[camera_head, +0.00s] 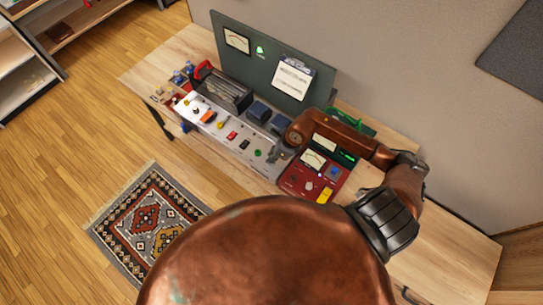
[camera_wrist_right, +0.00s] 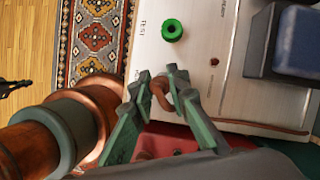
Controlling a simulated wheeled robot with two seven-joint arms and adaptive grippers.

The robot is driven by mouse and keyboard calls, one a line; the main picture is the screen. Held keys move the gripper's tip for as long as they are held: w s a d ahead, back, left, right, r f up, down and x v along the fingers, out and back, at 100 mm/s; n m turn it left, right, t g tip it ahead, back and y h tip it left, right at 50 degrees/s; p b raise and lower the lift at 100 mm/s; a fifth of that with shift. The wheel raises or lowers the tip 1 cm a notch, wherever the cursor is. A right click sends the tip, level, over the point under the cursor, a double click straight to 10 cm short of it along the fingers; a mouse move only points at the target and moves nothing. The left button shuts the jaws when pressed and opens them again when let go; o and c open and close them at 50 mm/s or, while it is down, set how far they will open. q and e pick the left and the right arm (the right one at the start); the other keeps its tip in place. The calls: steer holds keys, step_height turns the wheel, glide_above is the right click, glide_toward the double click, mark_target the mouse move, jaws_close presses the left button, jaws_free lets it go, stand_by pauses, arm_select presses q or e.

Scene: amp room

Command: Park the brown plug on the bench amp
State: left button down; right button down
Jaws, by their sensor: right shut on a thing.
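My right gripper (camera_head: 280,153) is at the right end of a silver panel (camera_head: 232,135), beside a red unit with meters (camera_head: 298,184). I cannot tell which of these is the bench amp. In the right wrist view, my right gripper (camera_wrist_right: 163,88) is shut on a small brown piece, apparently the brown plug (camera_wrist_right: 159,96), partly hidden by the fingers. It is over the border between the silver panel (camera_wrist_right: 205,95) and the red surface (camera_wrist_right: 165,140). A brown cable (camera_wrist_right: 262,127) lies along the panel edge. My left gripper is not in view.
A green ring (camera_wrist_right: 172,30) and a small brown-red spot (camera_wrist_right: 214,62) are on the panel near the gripper. A dark blue block (camera_wrist_right: 298,40) stands at its right. A tall grey-green board (camera_head: 265,60) rises behind. The bench's right end (camera_head: 450,235) is clear.

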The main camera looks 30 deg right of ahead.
steer(key=shift+f+b, duration=0.35)
steer(key=shift+f, duration=0.1)
steer(key=c, duration=1.8)
jaws_free()
steer(key=shift+o, duration=0.2)
steer(key=shift+r, duration=0.1)
steer(key=v, duration=1.1)
steer(key=shift+s+r, duration=0.15)
steer(key=shift+r, duration=0.2)
